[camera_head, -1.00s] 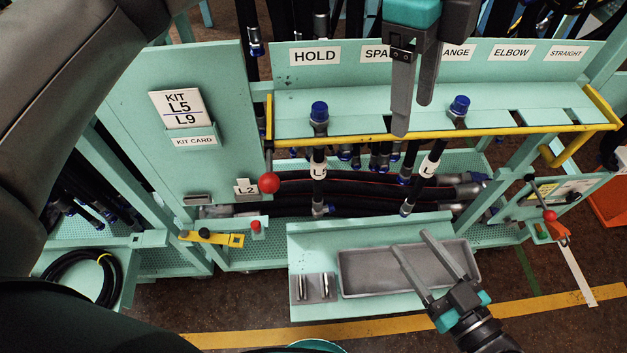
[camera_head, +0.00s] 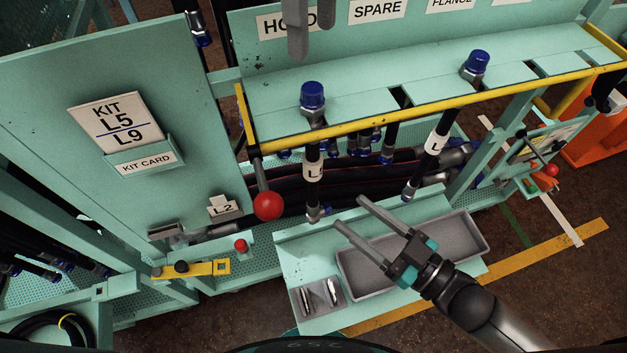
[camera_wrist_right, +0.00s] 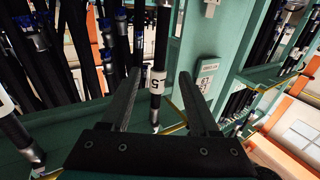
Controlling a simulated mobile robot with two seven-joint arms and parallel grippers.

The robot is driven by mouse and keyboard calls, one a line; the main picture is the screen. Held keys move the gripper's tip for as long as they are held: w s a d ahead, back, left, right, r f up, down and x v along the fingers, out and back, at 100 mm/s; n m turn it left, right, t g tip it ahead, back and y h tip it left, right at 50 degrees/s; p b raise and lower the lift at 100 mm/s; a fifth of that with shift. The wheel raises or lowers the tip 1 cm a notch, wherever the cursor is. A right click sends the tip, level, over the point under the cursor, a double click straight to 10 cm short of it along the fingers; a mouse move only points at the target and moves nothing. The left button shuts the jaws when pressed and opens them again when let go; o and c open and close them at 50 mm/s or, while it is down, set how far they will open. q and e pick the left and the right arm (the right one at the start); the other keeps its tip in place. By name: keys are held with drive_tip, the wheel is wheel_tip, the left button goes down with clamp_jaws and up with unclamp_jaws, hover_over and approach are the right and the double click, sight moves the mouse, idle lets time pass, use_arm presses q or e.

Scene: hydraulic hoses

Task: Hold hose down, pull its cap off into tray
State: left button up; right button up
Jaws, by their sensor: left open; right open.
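Two black hoses hang in the teal rack, each topped by a blue cap. One cap (camera_head: 312,96) stands at the HOLD position, the other cap (camera_head: 478,65) further right. The left hose (camera_head: 313,190) and the right hose (camera_head: 422,165) carry white labels only partly readable. A grey tray (camera_head: 460,238) lies empty on the lower shelf. My left gripper (camera_head: 310,45) is open, partly cut off at the top edge, above the left cap. My right gripper (camera_head: 350,210) is open and empty over the tray's left end. In the right wrist view a labelled hose (camera_wrist_right: 157,80) shows between its fingers, apart from them.
A yellow bar (camera_head: 370,126) runs along the rack's front edge. A red ball-knob lever (camera_head: 267,205) stands left of the left hose. A kit card (camera_head: 115,122) reads L5, L9. A small holder (camera_head: 318,294) with metal pieces sits left of the tray.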

sight(317, 186)
drive_tip(key=x, duration=1)
drive_tip(key=shift+w+a, duration=0.25)
drive_tip(key=shift+a, duration=0.1)
clamp_jaws()
idle(0.9)
